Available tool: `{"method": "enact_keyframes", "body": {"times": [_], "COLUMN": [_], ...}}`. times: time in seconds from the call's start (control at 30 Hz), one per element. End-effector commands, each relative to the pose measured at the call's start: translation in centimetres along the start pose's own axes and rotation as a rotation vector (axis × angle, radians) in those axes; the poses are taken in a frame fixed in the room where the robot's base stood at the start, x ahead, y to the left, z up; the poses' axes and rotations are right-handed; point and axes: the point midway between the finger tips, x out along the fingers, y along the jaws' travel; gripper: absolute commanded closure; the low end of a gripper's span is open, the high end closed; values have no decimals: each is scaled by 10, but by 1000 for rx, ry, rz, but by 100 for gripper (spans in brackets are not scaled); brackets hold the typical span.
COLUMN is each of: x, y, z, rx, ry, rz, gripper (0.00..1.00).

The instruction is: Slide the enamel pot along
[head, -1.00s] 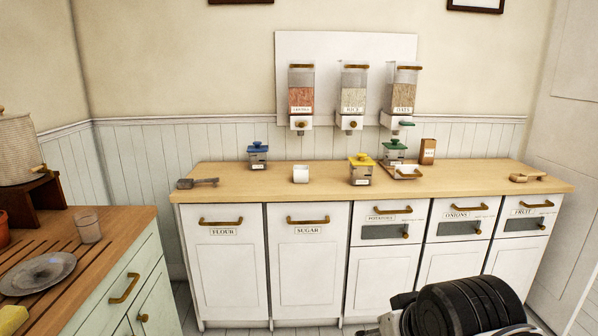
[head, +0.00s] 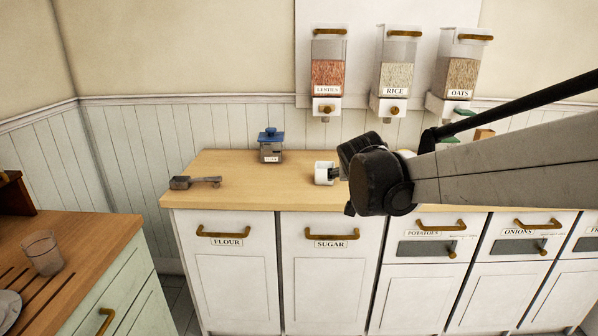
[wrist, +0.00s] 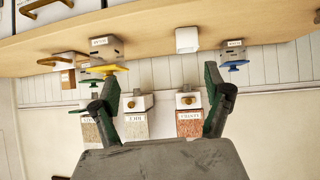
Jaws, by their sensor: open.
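The white enamel pot (head: 321,173) stands upright on the wooden counter, to the right of the blue-lidded canister. In the wrist view the pot (wrist: 187,41) lies beyond my fingertips, between their lines. My gripper (wrist: 165,92) is open, with its two dark green-edged fingers spread and nothing between them. In the head view my gripper (head: 341,174) is at the right of the pot, and a finger covers part of the pot's right side. I cannot tell whether they touch.
Dispensers (head: 327,75) hang on the wall above. The counter in front of the canister is clear.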

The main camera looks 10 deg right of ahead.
Motion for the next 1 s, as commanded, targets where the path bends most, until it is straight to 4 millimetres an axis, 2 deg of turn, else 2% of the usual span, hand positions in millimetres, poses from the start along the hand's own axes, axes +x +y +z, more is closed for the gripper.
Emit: {"method": "enact_keyframes", "body": {"times": [0.03, 0.2, 0.5, 0.7, 1.0], "x": [17, 72, 162, 193, 217], "y": [-7, -28, -66, -80, -83], "z": [-9, -30, -46, -45, -48], "rx": [3, 18, 38, 45, 48], "ry": [17, 81, 181, 216, 225], "rz": [2, 6, -2, -11, -12], "gripper": [18, 18, 18, 18, 18]}}
